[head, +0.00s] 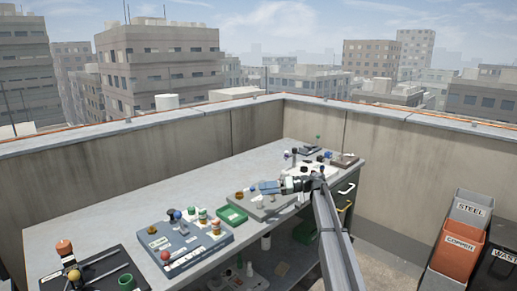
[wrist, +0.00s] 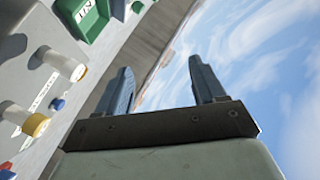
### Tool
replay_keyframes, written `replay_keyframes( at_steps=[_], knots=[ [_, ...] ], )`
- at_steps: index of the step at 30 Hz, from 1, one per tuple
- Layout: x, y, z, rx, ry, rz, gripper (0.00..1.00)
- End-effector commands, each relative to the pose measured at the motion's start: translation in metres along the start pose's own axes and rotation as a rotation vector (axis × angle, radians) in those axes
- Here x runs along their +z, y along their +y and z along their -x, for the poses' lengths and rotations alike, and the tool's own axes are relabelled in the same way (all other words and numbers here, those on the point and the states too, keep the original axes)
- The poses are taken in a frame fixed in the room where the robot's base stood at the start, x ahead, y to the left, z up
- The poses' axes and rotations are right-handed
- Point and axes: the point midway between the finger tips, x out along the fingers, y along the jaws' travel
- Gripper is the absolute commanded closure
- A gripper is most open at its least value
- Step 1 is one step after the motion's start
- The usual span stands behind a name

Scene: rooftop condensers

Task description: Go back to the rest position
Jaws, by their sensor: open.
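My gripper (head: 266,187) is at the end of my arm, above the right part of the workbench, with its fingers pointing left in the head view. In the wrist view its two blue-grey fingers (wrist: 160,68) stand well apart, with nothing between them. Sky and a wall show beyond the fingertips, so the gripper points level or slightly up. No object is in its grasp.
The grey workbench (head: 135,203) holds a blue-grey panel (head: 186,252) with knobs, a green tray (head: 231,215) and a black board (head: 98,272) at the left. Labelled bins, including an orange one (head: 457,249), stand at the right. A parapet (head: 190,138) runs behind.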

Motion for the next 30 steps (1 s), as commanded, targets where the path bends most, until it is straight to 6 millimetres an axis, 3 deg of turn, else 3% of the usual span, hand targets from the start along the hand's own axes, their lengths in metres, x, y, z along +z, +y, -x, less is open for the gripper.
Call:
replay_keyframes(
  at_steps=[1, 6, 9, 11, 14, 20, 30],
  knots=[
    [0.004, 0.006, 0.029, 0.037, 0.028, -0.028, 0.31],
    [0.025, 0.026, 0.099, 0.142, 0.097, -0.126, 0.31],
    [0.053, 0.043, 0.128, 0.207, 0.122, -0.202, 0.31],
    [0.076, 0.055, 0.136, 0.243, 0.123, -0.251, 0.31],
    [0.116, 0.074, 0.136, 0.293, 0.109, -0.327, 0.31],
    [0.206, 0.107, 0.114, 0.381, 0.04, -0.47, 0.31],
    [0.387, 0.136, 0.06, 0.539, -0.149, -0.698, 0.31]
  ],
)
